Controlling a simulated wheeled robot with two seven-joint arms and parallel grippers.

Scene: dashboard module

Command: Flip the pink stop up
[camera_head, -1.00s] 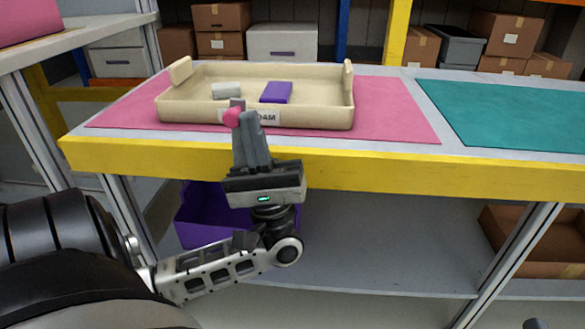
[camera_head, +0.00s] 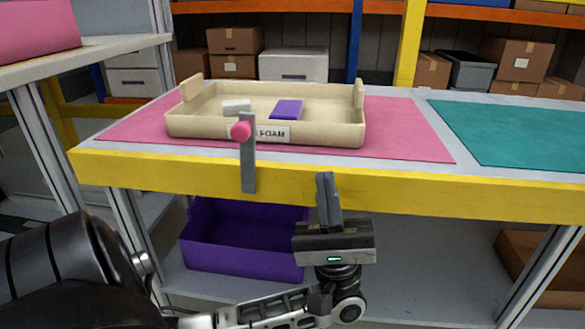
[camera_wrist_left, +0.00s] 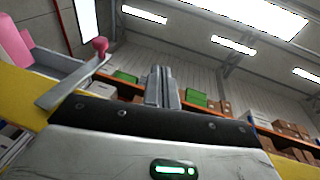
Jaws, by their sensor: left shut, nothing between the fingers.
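The pink stop is a flat grey bar (camera_head: 248,170) with a round pink knob (camera_head: 241,131) near its top. It stands upright at the table's yellow front edge, its upper end in front of the tray. In the left wrist view the bar (camera_wrist_left: 70,84) and knob (camera_wrist_left: 100,45) show at the left, slanting. My left gripper (camera_head: 325,178) is shut and empty, fingers pointing up. It is right of the bar, apart from it, with its tips level with the bar's lower part. Its fingers also show in the left wrist view (camera_wrist_left: 160,72). My right gripper is not in view.
A cream tray (camera_head: 190,127) with a FOAM label stands on a pink mat (camera_head: 420,140) behind the stop, holding a white and a purple block. A teal mat (camera_head: 510,135) lies at the right. A purple bin (camera_head: 240,255) stands on the shelf below.

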